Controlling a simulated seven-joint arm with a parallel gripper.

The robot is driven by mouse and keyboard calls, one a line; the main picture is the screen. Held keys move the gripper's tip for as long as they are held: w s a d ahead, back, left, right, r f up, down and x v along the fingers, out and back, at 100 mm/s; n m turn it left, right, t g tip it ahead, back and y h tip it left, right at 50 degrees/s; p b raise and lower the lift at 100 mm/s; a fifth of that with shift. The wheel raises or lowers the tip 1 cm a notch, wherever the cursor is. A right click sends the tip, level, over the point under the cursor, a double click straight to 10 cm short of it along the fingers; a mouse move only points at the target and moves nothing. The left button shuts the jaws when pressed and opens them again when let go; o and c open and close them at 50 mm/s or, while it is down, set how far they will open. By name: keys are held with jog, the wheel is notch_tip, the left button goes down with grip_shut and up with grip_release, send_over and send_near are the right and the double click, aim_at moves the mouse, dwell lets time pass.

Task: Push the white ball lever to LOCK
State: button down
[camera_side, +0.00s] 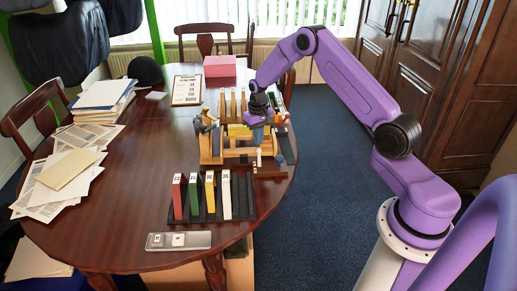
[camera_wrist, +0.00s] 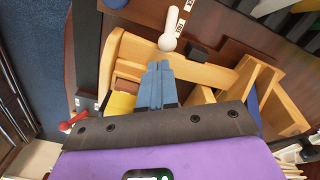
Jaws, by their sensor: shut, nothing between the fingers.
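The white ball lever (camera_wrist: 169,34) shows in the wrist view at the top middle, just beyond my fingertips, beside a small printed label (camera_wrist: 181,18) on a dark base. The label's full wording is too small to read. In the side view the lever (camera_side: 259,153) is a small white upright shape at the front of the wooden fixture. My gripper (camera_wrist: 160,68) is shut and empty, its blue fingers pointing toward the ball end with a small gap seeming to remain. In the side view my gripper (camera_side: 258,132) is over the fixture's right part, just behind the lever.
The wooden fixture (camera_wrist: 140,47) has rails and posts close around my fingers. A red-tipped lever (camera_wrist: 72,122) is at the left of the wrist view. A rack with coloured slabs (camera_side: 210,212) and a grey tray (camera_side: 178,240) stand in front. Papers (camera_side: 68,170) lie at left.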

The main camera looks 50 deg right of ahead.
aim_at(259, 149)
jog(key=shift+f, duration=0.75)
jog(key=shift+r, duration=0.3)
dwell(0.4)
jog(key=shift+s+a, duration=0.25)
jog(key=shift+s+a+f, duration=0.2)
jog(key=shift+s+a, duration=0.75)
jog(key=shift+a, duration=0.05)
jog(key=shift+s+a, duration=0.4)
jog(key=shift+s, duration=0.05)
jog(key=shift+w+d+r, duration=0.1)
jog(key=shift+w+d, duration=0.5)
jog(key=shift+r, duration=3.6)
